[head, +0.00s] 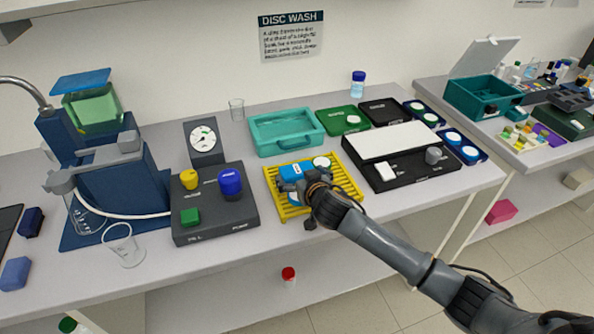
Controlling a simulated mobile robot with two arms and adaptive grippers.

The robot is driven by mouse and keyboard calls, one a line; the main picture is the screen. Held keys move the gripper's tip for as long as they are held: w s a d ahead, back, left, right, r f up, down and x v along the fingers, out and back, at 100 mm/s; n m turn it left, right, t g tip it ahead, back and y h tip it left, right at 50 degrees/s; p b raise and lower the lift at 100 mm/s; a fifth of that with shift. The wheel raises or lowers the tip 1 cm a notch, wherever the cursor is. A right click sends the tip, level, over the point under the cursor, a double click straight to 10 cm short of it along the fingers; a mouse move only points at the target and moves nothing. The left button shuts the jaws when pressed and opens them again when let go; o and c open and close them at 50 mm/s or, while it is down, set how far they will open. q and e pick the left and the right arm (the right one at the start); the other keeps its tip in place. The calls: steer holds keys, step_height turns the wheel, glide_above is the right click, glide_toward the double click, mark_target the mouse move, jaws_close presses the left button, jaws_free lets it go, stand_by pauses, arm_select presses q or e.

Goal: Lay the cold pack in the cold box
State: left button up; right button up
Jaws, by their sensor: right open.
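My right gripper (305,195) is open at the near side of this block, over the rack, and hides part of both. I cannot tell whether its fingers touch the block. A teal box with its pale lid raised (470,98), probably the cold box, stands on the right-hand bench, well away from the gripper. Its inside is mostly hidden. My left gripper is not in view.
A white round piece (321,162) sits on the rack beside the block. A teal tray (287,148) stands behind the rack. A dark control box (215,215) is to the left, a black tray with a white panel (417,181) to the right. A gap separates the two benches.

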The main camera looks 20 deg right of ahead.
steer(key=shift+w+f, duration=0.15)
steer(key=shift+w, duration=0.15)
steer(key=c, duration=1)
steer(key=shift+c, duration=0.5)
